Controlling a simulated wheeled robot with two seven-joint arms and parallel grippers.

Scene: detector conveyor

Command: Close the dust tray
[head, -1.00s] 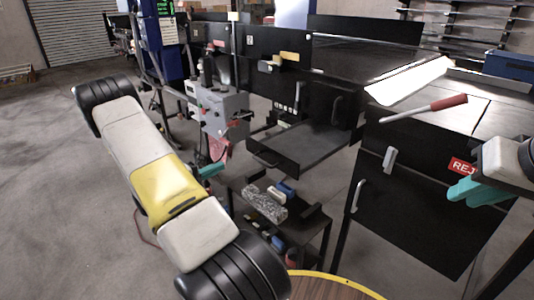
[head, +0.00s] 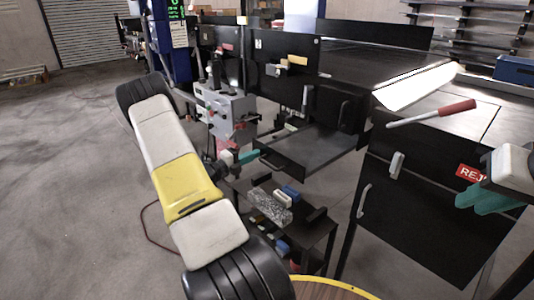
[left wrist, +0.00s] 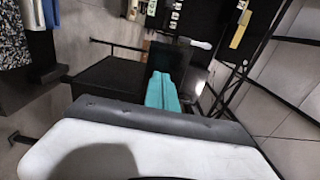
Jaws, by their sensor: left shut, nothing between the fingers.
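The dust tray (head: 318,151) is a black, shallow drawer pulled out of the black conveyor housing in the head view. Its front panel with a bar handle (head: 268,160) faces left. My left gripper (head: 250,156), with teal fingers, is just left of the tray's front, near the handle's far end. I cannot tell whether it touches. In the left wrist view its fingers (left wrist: 165,92) are together and empty, beside a dark box-like part that looks like the tray. My right gripper (head: 490,198) is at the right edge, away from the tray; its finger gap is unclear.
A low black stand (head: 312,235) with a speckled block (head: 270,206) and small items is below the tray. A grey control box (head: 228,110) stands behind my left gripper. A black cabinet (head: 420,215) with a red-handled bar (head: 432,113) on top is at right.

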